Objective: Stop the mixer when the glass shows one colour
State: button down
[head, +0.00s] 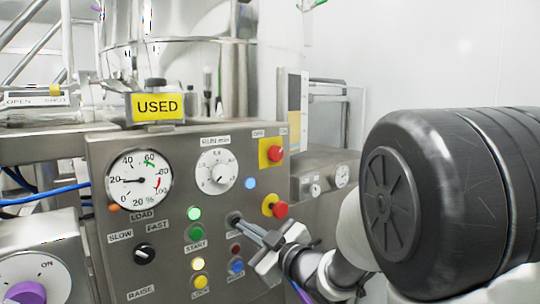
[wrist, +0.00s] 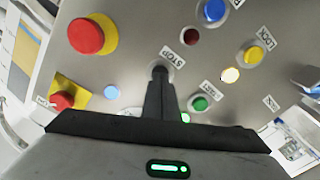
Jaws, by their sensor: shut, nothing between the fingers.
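The mixer's grey control panel (head: 130,195) fills the middle of the head view. The STOP label (wrist: 172,57) shows in the wrist view, beside a dark round button (wrist: 160,69) mostly hidden by my fingertips. My gripper (head: 240,221) is shut and empty, its tips at that button; whether they touch it I cannot tell. An upright pane (head: 296,105), perhaps the glass, stands behind the panel with yellow and paler areas; it shows partly in the wrist view (wrist: 22,50). A green lamp (head: 194,213) is lit above the green START button (head: 196,232).
Two red knobs on yellow plates (head: 275,153) (head: 280,209) sit up and right of my fingertips. A USED sign (head: 158,107) stands on top.

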jog(key=shift+w, duration=0.15)
dwell(0.4)
jog(key=shift+w+a, duration=0.4)
jog(key=shift+w, duration=0.15)
jog(key=shift+s+b, duration=0.1)
jog(key=shift+b, duration=0.2)
jog(key=v, duration=0.7)
jog(key=shift+b, duration=0.45)
dwell(0.6)
